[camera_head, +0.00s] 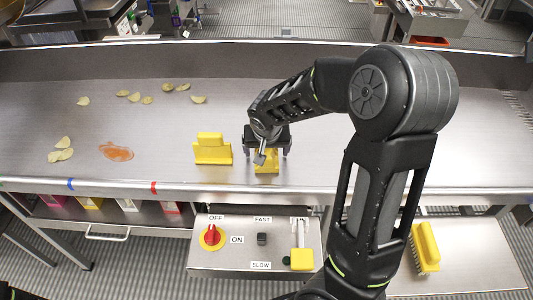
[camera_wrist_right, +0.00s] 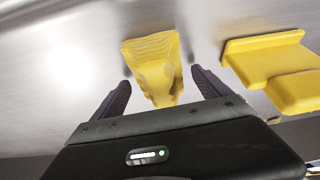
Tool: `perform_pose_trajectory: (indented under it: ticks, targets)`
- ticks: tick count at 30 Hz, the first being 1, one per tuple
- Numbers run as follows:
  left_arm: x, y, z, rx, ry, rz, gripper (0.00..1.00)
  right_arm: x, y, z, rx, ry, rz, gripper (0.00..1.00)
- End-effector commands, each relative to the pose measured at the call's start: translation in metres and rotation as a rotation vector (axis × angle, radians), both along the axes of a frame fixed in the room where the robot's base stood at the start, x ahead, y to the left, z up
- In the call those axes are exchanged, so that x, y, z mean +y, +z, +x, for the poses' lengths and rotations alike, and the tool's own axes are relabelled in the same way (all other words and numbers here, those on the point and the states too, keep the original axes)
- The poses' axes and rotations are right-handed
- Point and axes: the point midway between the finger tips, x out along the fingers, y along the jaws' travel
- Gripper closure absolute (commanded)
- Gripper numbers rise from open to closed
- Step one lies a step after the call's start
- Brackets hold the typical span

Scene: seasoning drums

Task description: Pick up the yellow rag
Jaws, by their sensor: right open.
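The yellow rag (camera_head: 267,166) lies on the metal table near its front edge, partly hidden under my right gripper (camera_head: 266,152). In the right wrist view the rag (camera_wrist_right: 153,62) is a crumpled, striped yellow cloth that narrows toward the gripper. My right gripper (camera_wrist_right: 160,82) is open, with one dark finger on each side of the rag's near part. The fingers are not closed on it. My left gripper is in neither view.
A yellow scraper-like tool (camera_head: 212,150) stands close left of the rag. An orange spill (camera_head: 117,152) and scattered chips (camera_head: 62,150) lie farther left. A control box (camera_head: 256,245) sits below the table front; a yellow brush (camera_head: 427,246) lies at lower right.

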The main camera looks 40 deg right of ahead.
Motion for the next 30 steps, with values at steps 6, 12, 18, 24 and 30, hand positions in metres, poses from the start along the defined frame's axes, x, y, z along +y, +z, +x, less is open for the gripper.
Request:
perform_pose_trajectory:
  ticks: [6, 12, 18, 24, 30]
  targets:
    - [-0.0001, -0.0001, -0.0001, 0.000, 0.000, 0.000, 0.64, 0.0001, 0.0003, 0.0000, 0.000, 0.000, 0.000, 0.13]
    - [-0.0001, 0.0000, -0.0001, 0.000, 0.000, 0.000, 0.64, 0.0001, 0.0004, 0.0000, 0.000, 0.000, 0.000, 0.17]
    - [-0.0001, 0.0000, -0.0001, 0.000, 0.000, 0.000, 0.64, 0.0001, 0.0004, 0.0000, 0.000, 0.000, 0.000, 0.33]
    - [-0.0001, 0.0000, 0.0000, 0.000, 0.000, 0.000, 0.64, 0.0001, 0.0004, 0.0000, 0.000, 0.000, 0.000, 0.50]
    - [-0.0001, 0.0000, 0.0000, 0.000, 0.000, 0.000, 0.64, 0.0001, 0.0004, 0.0000, 0.000, 0.000, 0.000, 0.66]
